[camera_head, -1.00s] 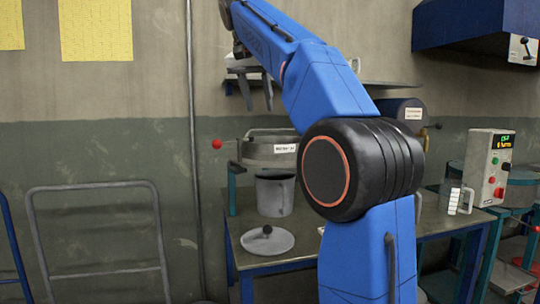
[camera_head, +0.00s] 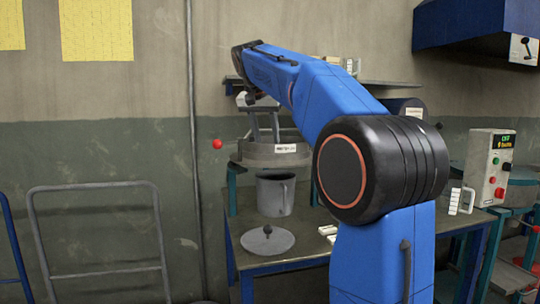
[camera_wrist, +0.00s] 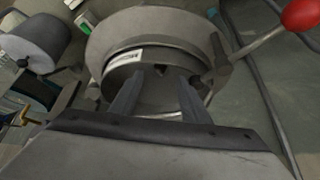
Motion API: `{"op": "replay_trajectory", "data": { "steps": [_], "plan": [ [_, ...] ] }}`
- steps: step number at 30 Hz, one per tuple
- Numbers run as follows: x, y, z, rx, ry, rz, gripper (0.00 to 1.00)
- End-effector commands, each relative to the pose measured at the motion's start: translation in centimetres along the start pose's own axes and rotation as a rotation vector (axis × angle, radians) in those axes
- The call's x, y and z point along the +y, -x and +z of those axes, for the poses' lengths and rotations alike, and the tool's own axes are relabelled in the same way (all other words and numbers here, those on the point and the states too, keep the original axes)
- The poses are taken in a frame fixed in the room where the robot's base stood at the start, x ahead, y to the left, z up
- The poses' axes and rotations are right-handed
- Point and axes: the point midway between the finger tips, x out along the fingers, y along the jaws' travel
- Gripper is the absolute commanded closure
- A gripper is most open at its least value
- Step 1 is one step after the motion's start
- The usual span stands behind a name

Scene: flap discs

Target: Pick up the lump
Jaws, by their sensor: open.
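I cannot make out the lump in either view. My gripper (camera_head: 264,127) points down over the round metal pan (camera_head: 262,155), its two grey fingers apart with nothing seen between them. In the wrist view, the open fingers (camera_wrist: 164,78) reach toward the same pan (camera_wrist: 150,30), which carries a white label. The fingers and the pan's wall hide part of its inside. Whether the fingertips are inside the rim or just in front of it, I cannot tell.
A grey pot (camera_head: 275,194) stands below the pan, with a knobbed lid (camera_head: 267,240) on the table in front. A red-knobbed lever (camera_head: 217,144) sticks out left of the pan. A shelf runs behind. A control box (camera_head: 490,167) stands at right.

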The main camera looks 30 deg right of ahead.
Motion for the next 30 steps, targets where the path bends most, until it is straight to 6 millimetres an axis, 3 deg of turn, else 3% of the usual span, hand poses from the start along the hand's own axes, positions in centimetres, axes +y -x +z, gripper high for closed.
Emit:
{"op": "replay_trajectory", "data": {
  "steps": [10,20,26,30],
  "plan": [
    [0.0,-4.3,0.2,-0.002,0.000,0.001,0.58],
    [0.0,-5.0,0.2,-0.001,0.000,0.000,0.58],
    [0.0,-5.0,0.2,-0.001,0.000,0.000,1.00],
    [0.0,-5.0,0.2,-0.001,0.000,0.000,1.00]
  ]
}}
